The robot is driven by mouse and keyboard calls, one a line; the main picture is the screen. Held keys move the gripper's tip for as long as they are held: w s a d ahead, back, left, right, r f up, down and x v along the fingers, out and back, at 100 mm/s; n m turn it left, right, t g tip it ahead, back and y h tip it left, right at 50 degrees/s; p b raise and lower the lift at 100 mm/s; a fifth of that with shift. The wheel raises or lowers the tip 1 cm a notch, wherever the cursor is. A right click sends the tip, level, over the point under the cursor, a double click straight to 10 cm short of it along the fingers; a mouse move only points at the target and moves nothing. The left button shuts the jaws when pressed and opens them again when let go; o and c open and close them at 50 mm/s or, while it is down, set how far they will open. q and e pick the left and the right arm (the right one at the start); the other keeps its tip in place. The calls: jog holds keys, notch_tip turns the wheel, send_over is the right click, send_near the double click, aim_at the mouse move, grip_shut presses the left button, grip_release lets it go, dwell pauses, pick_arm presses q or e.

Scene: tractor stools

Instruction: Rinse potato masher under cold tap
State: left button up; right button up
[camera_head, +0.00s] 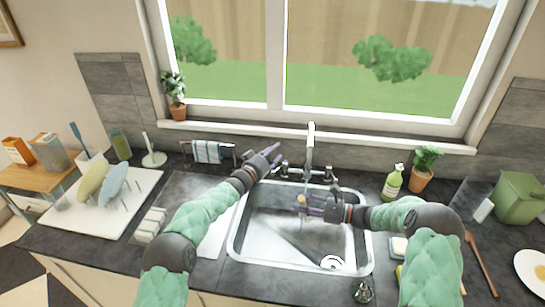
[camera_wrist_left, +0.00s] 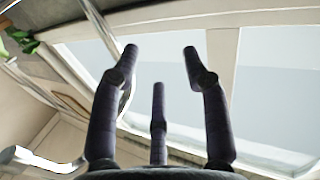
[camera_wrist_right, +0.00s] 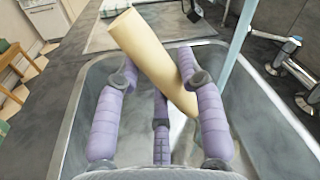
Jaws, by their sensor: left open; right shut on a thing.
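The chrome tap (camera_head: 311,145) stands behind the steel sink (camera_head: 240,222), and a pale stream falls from it. The stream also shows as a light blue strip in the right wrist view (camera_wrist_right: 240,42). My right gripper (camera_head: 303,203) is over the sink beside the stream, shut on the masher's tan handle (camera_wrist_right: 150,55), which lies tilted between its fingers. The masher's head is not clearly visible. My left gripper (camera_head: 274,154) is open and empty near the tap's left knob (camera_head: 285,169); contact is unclear. Its spread fingers (camera_wrist_left: 160,65) show against the window.
A white spiral shape (camera_head: 332,262) lies low in the sink; I cannot tell what it is. A green bottle (camera_head: 392,183) and potted plant (camera_head: 421,178) stand right of the sink. A dish rack (camera_head: 139,196) with plates is at left. A towel rail (camera_head: 207,151) stands behind.

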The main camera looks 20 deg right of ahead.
pick_arm(q)
jog(key=shift+a+f, duration=0.1)
jog(key=shift+f, duration=0.05)
jog(key=c, duration=0.8)
jog(key=a+f+n, duration=0.1)
jog(key=n, duration=0.2)
jog(key=s+a+f+n+t+y, duration=0.1)
jog(key=a+f+n, duration=0.1)
jog(key=n, duration=0.2)
jog(key=a+f+n, duration=0.1)
jog(key=f+n, duration=0.1)
jog(key=n, duration=0.1)
jog(key=shift+s+a+t, duration=0.2)
jog(key=shift+s+t, duration=0.2)
grip_shut()
jog(key=s+a+f+n+t+y, duration=0.2)
jog(key=a+f+n+y, duration=0.35)
jog(key=n, duration=0.65)
jog(key=w+d+h, duration=0.2)
jog(key=w+d, duration=0.2)
jog(key=d, duration=0.2)
jog(key=shift+w+d+f, duration=0.15)
jog(key=shift+w+d, duration=0.1)
jog(key=shift+d, duration=0.15)
